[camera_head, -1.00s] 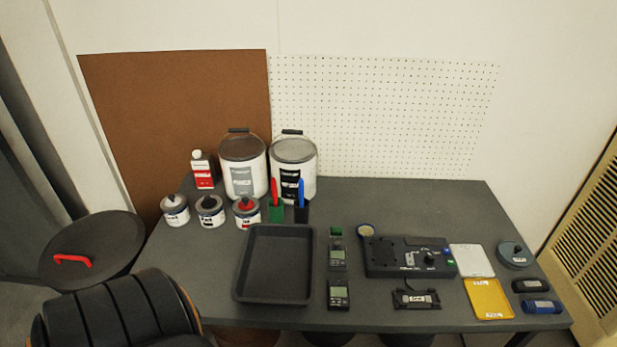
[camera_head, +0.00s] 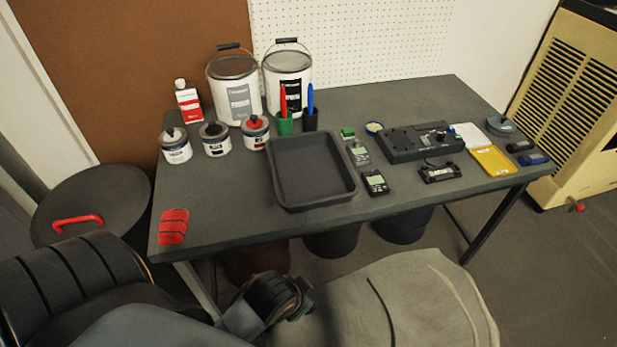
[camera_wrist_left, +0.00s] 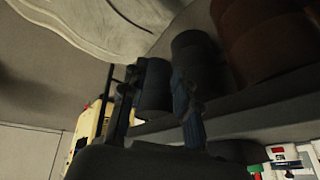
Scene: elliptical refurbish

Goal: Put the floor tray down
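A dark grey, shallow rectangular tray (camera_head: 312,196) lies flat on the table near its front edge. I cannot tell whether it is the floor tray of the task. My left gripper (camera_head: 298,300) is low in the head view, below the table's front edge and apart from the tray. In the left wrist view my left gripper (camera_wrist_left: 156,118) shows two fingers spread apart, with nothing seen held between them. My right gripper is not in view.
A beige cloth (camera_head: 410,300) spreads on the floor. Dark buckets (camera_head: 332,240) stand under the table (camera_head: 235,225). A red-handled round lid (camera_head: 110,195) stands left. Cans, pots, markers and meters surround the tray; a red ridged piece (camera_head: 173,226) lies at the front-left corner.

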